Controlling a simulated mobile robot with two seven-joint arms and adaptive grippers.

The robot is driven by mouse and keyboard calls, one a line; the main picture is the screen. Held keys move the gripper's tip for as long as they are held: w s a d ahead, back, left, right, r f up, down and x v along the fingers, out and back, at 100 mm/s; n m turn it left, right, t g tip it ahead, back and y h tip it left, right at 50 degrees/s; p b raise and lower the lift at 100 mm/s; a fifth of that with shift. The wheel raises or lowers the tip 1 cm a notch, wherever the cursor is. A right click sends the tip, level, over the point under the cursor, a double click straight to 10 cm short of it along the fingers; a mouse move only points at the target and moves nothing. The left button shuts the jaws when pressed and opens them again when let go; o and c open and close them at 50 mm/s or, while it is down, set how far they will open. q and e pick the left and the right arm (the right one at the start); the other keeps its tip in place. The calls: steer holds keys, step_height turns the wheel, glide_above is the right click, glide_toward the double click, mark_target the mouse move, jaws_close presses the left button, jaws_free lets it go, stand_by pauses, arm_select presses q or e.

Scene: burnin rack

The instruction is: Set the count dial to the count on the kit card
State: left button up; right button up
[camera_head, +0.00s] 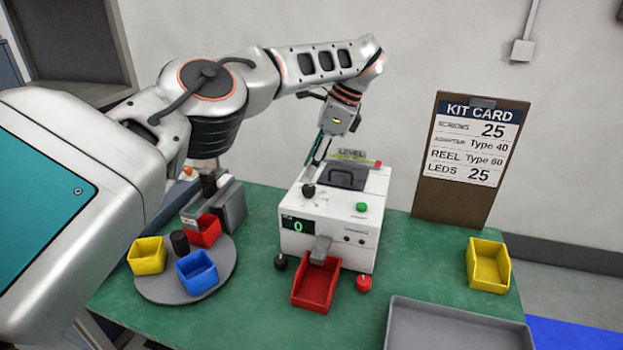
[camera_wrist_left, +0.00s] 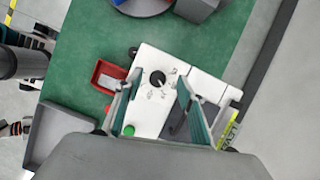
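The kit card (camera_head: 470,150) stands on a brown board at the back right and reads Screws 25, Adaptive Type 40, Reel Type 60 and LEDs 25; the smaller words are blurred. The white counter machine (camera_head: 330,215) stands mid-table, its green display (camera_head: 299,226) showing 0. A black dial (camera_head: 309,191) sits on its top left; it also shows in the left wrist view (camera_wrist_left: 158,78), with marks around it. My left gripper (camera_head: 318,155) is above the machine's back part, its teal fingers (camera_wrist_left: 161,85) open and empty, apart from the dial.
A red tray (camera_head: 314,286) sits before the machine, beside a red knob (camera_head: 363,284). A grey turntable (camera_head: 165,290) with yellow, blue and red bins is left. A yellow bin (camera_head: 488,265) and grey tray (camera_head: 455,325) are right. A green button (camera_head: 361,207) is near the dial.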

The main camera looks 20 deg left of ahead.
mark_target(312, 187)
arm_select(q)
steer(key=shift+r, duration=2.7)
steer(key=shift+f, duration=0.1)
